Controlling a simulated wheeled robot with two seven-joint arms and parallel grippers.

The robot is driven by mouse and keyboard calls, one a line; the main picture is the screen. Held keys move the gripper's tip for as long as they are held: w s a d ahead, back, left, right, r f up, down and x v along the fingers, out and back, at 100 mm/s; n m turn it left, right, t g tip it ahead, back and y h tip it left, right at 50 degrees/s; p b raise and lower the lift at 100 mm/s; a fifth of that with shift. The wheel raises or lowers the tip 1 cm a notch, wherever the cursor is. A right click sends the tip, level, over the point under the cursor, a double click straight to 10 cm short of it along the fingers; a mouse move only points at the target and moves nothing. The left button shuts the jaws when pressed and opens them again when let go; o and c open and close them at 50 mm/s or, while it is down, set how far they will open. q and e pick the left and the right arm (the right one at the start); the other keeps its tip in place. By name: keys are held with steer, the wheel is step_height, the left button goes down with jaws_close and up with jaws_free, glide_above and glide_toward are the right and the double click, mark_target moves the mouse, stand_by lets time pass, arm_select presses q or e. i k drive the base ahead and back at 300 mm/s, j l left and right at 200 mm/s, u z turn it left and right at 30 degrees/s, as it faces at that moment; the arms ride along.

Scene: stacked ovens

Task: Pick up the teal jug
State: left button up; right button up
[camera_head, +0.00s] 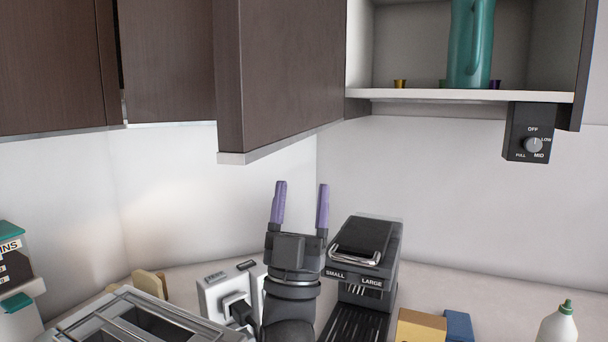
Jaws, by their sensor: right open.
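The teal jug (471,45) stands upright on the shelf of the open wall cabinet at the upper right. Its handle faces the viewer and its top is cut off by the picture edge. My right gripper (300,190) is open and empty, with two purple fingers pointing up. It is in front of the back wall, below and to the left of the jug, and well apart from it. My left gripper is not in view.
An open brown cabinet door (282,75) hangs left of the shelf (455,96). Small cups (400,84) stand near the jug. A control box (530,133) hangs under the shelf. A black coffee machine (365,255) stands right of my gripper. A white bottle (558,325) is at lower right.

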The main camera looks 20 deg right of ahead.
mark_target(470, 40)
steer(key=k, duration=1)
